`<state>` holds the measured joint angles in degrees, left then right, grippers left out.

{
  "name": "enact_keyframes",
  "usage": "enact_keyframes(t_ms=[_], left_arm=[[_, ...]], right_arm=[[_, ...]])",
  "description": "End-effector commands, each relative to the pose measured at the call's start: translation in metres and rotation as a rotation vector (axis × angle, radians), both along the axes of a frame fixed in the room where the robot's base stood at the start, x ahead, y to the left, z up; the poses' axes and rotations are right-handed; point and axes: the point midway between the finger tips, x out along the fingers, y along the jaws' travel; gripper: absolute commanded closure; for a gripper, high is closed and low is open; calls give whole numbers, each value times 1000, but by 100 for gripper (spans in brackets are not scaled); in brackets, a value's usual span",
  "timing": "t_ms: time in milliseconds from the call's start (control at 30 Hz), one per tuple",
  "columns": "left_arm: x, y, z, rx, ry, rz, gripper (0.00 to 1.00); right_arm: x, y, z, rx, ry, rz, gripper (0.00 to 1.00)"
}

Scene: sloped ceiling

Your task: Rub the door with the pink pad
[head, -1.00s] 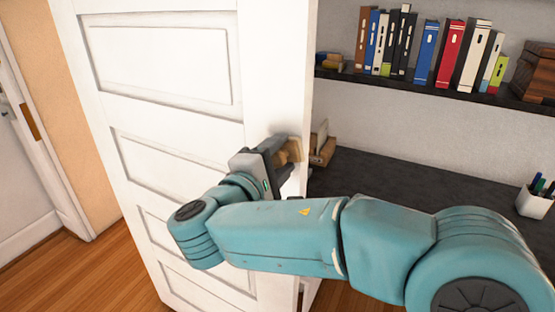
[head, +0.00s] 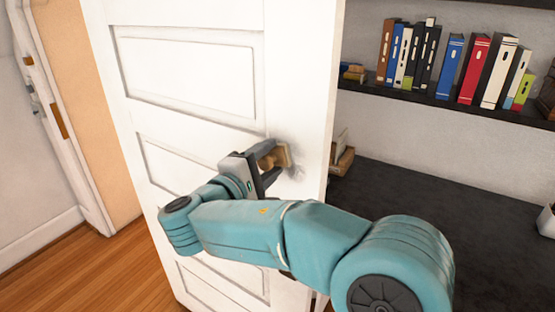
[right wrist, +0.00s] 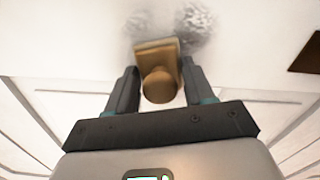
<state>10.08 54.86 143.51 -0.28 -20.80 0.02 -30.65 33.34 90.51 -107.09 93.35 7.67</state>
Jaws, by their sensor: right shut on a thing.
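The white panelled door (head: 300,60) stands in the middle of the head view and fills most of the right wrist view. My right gripper (head: 270,160) is shut on a tan, wood-coloured pad (head: 283,156) with a round knob; it does not look pink. In the right wrist view the knob (right wrist: 159,85) sits between the two fingers and the pad (right wrist: 156,50) faces the door. The pad is at or very close to the door; exact contact is hard to tell. Grey smudges (right wrist: 195,22) mark the door beside the pad. My left gripper is out of view.
Right of the door's edge are a dark desk (head: 420,205) and a shelf (head: 395,88) with several books (head: 470,70). A small wooden item (head: 343,160) stands on the desk near the door. Wooden floor (head: 95,270) is clear at left.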

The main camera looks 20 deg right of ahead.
Motion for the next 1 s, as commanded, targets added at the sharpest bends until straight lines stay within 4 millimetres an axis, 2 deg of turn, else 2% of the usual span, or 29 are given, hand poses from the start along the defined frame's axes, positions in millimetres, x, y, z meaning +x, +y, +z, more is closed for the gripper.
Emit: enact_keyframes(t_ms=[167,467,800,1000], left_arm=[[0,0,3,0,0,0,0],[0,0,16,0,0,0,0],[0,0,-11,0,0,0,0],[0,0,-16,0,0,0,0]], right_arm=[[4,2,1,0,-2,-1,72],[3,3,22,0,-4,0,72],[-20,-11,17,1,-3,-1,72],[-29,-17,19,0,-2,-1,72]])
